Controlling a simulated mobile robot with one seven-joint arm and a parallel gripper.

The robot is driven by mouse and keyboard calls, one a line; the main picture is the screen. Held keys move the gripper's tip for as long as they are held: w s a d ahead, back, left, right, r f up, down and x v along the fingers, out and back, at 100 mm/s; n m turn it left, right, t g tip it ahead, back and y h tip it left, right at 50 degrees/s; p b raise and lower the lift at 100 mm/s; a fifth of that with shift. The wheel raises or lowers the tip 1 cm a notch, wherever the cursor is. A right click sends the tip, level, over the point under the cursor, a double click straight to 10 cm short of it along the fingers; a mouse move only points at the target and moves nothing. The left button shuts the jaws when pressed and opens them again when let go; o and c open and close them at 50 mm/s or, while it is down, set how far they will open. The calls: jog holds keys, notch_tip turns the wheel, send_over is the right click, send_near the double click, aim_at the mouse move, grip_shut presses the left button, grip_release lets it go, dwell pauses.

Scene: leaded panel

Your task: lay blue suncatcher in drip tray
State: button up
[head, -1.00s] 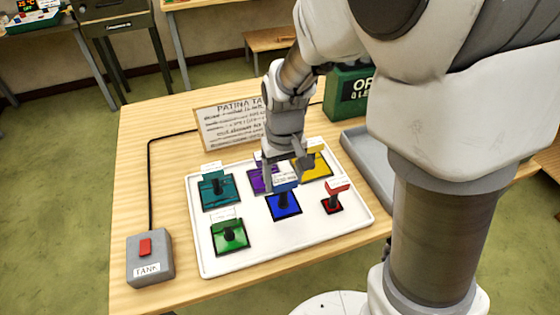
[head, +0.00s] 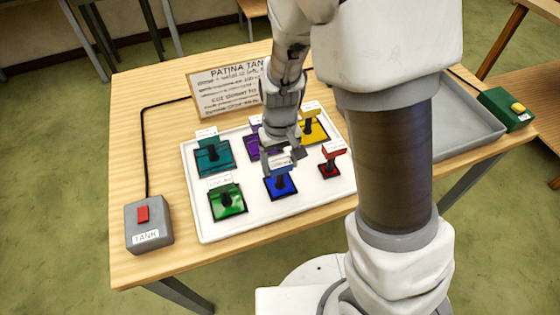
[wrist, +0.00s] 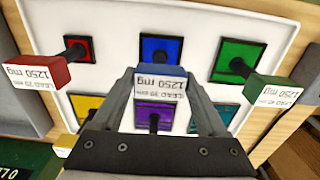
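The blue suncatcher (head: 281,187) is a dark-framed blue pane with an upright post and a labelled blue block on top. It appears over the white tray (head: 235,238), among the other panes. My gripper (head: 283,160) is at its top. In the wrist view the two fingers (wrist: 160,88) press against both sides of the blue block, and the blue pane (wrist: 160,49) shows beyond it. I cannot tell whether the pane touches the white tray. A grey shallow tray (head: 470,128), likely the drip tray, lies at the right, empty where visible and partly hidden by my arm.
Green (head: 228,202), teal (head: 214,157), purple (head: 262,146), yellow (head: 314,130) and red (head: 329,171) suncatchers stand close around. A sign (head: 222,90) stands behind.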

jog(key=o, duration=0.3)
notch_tip(320, 180, up, 12)
jog(key=p, duration=0.1)
jog(key=s+d+r+m+t, duration=0.3)
jog(key=s+d+r+t, duration=0.2)
jog(key=s+d+r, duration=0.5)
notch_tip(320, 180, up, 4)
jog(key=shift+s+d+f+t, duration=0.2)
jog(key=shift+s+d+t, duration=0.15)
jog(key=shift+s, duration=0.85)
